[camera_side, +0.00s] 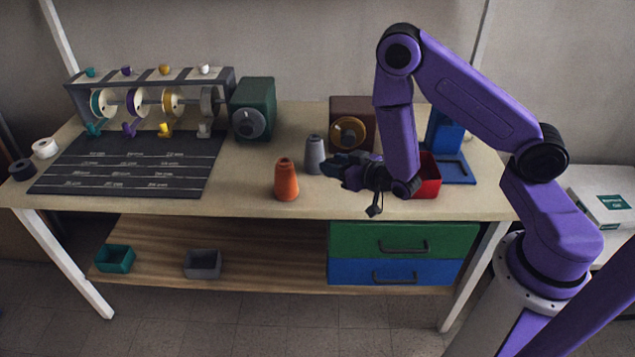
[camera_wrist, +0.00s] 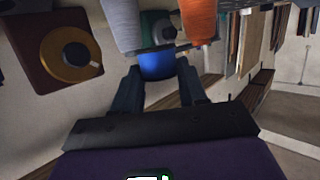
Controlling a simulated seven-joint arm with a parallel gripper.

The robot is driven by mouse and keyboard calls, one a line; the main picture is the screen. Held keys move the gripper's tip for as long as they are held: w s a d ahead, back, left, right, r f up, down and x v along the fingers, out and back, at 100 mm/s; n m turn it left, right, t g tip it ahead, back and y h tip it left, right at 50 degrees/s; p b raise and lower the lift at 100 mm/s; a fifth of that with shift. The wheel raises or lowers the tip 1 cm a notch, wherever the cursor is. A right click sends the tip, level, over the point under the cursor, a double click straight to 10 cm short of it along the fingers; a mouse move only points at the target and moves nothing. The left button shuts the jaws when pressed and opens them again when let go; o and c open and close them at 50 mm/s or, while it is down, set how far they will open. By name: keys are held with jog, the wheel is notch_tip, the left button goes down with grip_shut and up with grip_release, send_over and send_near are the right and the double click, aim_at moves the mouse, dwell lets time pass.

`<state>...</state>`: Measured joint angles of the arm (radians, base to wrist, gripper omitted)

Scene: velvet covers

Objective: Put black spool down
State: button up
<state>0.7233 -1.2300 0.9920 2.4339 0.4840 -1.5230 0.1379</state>
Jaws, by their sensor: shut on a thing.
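My gripper (camera_side: 335,162) points left, low above the table near the grey cone. In the wrist view its fingers (camera_wrist: 158,80) are shut on a rounded blue thing (camera_wrist: 157,64); I cannot tell whether it is a spool. In the side view it is not clear from the dark fingers. A black spool (camera_side: 21,169) is at the table's left end, beside a white spool (camera_side: 44,147), well away from my gripper. The grey cone (camera_side: 314,154) and the orange cone (camera_side: 286,179) stand upright left of my gripper and also show at the top of the wrist view.
A dark mat with lines (camera_side: 130,165) lies in front of a rack of coloured wheels (camera_side: 150,100). A green box (camera_side: 252,110) and a brown box (camera_side: 350,125) stand at the back. A red bin (camera_side: 428,180) is beside my wrist.

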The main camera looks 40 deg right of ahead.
send_over(318, 192)
notch_tip(318, 192, down, 7)
jog(key=shift+r, duration=0.2)
jog(key=shift+a+f, duration=0.1)
jog(key=shift+f, duration=1.4)
jog(key=shift+f, duration=0.1)
jog(key=o, duration=1)
